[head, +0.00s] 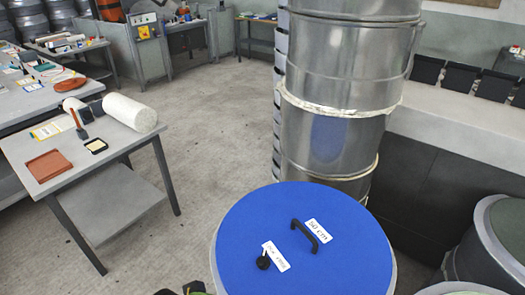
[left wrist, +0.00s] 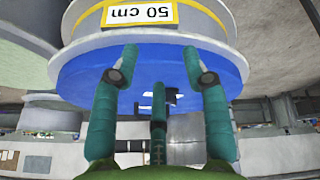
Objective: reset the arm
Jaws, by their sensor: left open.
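My left gripper (left wrist: 159,62) shows in the left wrist view with teal fingers spread wide apart and nothing between them. A small dark and green piece at the bottom edge of the head view (head: 193,288) looks like part of it. Beyond the fingers is a round blue top (left wrist: 85,75) of a drum with a "50 cm" label (left wrist: 125,14), seen upside down. My right gripper is not in view.
Tall stacked metal drums (head: 335,100) stand just behind the blue top. A grey work table (head: 110,150) at left holds a white roll (head: 130,112) and a red-brown tray (head: 49,166). More drums (head: 500,235) stand at right. The floor (head: 215,120) between is clear.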

